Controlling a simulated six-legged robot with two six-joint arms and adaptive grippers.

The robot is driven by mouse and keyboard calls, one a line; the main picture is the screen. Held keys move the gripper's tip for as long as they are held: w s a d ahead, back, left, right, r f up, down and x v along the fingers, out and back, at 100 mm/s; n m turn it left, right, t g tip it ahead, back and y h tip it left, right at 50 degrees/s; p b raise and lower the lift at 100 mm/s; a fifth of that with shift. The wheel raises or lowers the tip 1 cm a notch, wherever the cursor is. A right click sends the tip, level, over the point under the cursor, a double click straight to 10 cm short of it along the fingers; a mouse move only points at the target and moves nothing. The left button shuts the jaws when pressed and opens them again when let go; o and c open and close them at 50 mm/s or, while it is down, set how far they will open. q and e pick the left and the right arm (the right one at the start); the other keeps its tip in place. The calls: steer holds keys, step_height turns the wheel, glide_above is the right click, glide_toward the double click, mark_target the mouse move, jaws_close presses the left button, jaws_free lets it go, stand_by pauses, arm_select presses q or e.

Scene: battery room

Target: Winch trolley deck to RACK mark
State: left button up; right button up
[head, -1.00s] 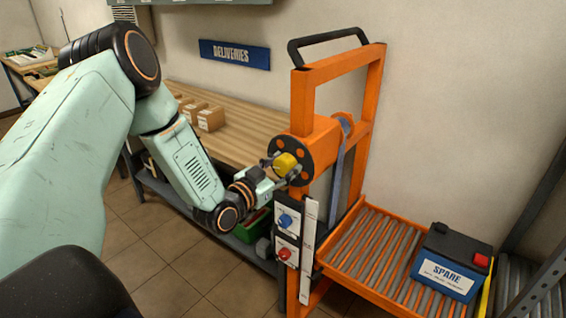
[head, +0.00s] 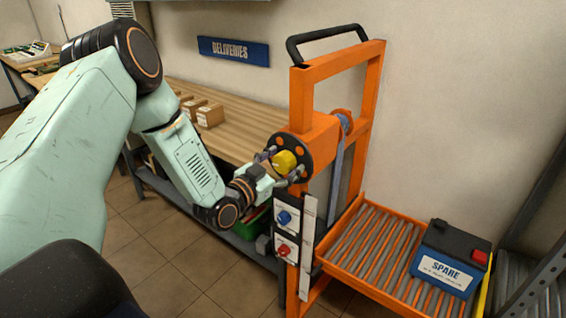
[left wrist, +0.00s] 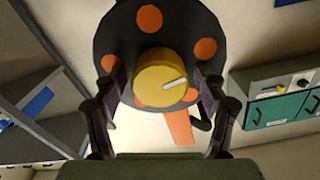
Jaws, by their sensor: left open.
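The orange trolley (head: 379,90) has a winch with a black disc with orange spots and a yellow knob (head: 284,161) at its centre. A blue strap (head: 336,178) runs down from the winch. The roller deck (head: 345,262) is low and bears a battery labelled SPARE (head: 447,262). My left gripper (head: 283,169) is open with its fingers either side of the yellow knob; in the left wrist view the knob (left wrist: 160,80) sits between the spread fingers, its white line pointing right and slightly up. The RACK mark cannot be made out. My right gripper is not seen.
A white scale strip (head: 308,248) and a panel with a blue knob (head: 284,217) and a red knob (head: 284,250) are on the trolley post. A wooden bench (head: 235,130) with boxes stands behind. A grey rack (head: 535,285) is at the right.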

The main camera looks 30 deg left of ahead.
mark_target(279, 164)
arm_select(q)
steer(key=shift+s, duration=0.15)
steer(key=s, duration=0.6)
steer(key=shift+s+a, duration=0.1)
steer(key=shift+a, duration=0.3)
steer(key=shift+s+d, duration=0.1)
steer(key=shift+s, duration=0.4)
steer(key=shift+s, duration=0.1)
